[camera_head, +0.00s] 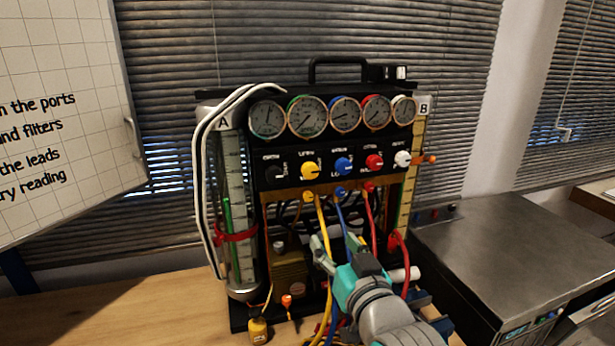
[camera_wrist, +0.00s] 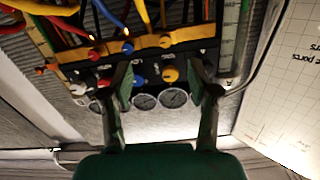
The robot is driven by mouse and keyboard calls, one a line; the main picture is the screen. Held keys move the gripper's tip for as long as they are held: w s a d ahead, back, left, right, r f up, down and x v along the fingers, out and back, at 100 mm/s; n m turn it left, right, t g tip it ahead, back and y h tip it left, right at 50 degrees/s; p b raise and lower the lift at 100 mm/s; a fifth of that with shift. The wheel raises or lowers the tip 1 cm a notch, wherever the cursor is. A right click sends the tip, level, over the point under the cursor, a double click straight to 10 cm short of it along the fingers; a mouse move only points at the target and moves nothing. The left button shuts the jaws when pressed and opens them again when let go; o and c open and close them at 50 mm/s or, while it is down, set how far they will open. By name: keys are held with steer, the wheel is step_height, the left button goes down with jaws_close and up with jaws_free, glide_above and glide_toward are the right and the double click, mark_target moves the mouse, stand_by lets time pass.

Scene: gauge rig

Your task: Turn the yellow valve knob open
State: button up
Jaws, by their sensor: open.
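The yellow valve knob (camera_head: 310,170) sits on the black panel of the gauge rig, between a black knob and a blue knob (camera_head: 343,167). In the wrist view, which is upside down, the yellow knob (camera_wrist: 170,74) shows between my two fingers, nearer the right one. The blue knob (camera_wrist: 139,79) also shows between them. My gripper (camera_head: 336,241) is open and empty. In the head view it appears below the knob row, in front of the hoses. In the wrist view its fingers (camera_wrist: 160,72) point at the panel. I see no contact with the yellow knob.
A red knob (camera_head: 374,162) and a white knob (camera_head: 403,159) continue the row, with gauges (camera_head: 308,116) above. Yellow, blue and red hoses hang below the panel. A clear cylinder (camera_head: 235,215) stands at left. A whiteboard (camera_head: 62,110) is further left, a metal cabinet (camera_head: 520,255) at right.

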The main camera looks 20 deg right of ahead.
glide_toward(311, 173)
steer(key=w, duration=0.9)
steer(key=shift+w+f, duration=0.2)
steer(key=shift+w, duration=0.15)
jaws_close()
